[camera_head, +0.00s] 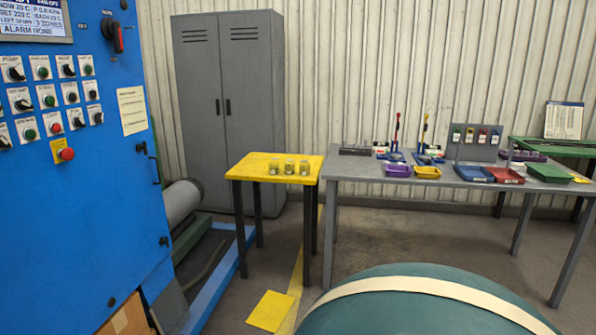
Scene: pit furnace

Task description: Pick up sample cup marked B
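Three small clear cups with yellowish-green contents stand in a row on a small yellow-topped table (250,164): a left cup (274,167), a middle cup (290,167) and a right cup (305,168). They are too small in the head view for me to read any letter, so I cannot tell which is marked B. Neither of my grippers shows in the head view.
A blue control cabinet (75,200) fills the left side. A grey locker (230,110) stands behind the yellow table. A grey workbench (390,178) with several trays is at the right. A large teal rounded body with a cream band (420,288) blocks the front.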

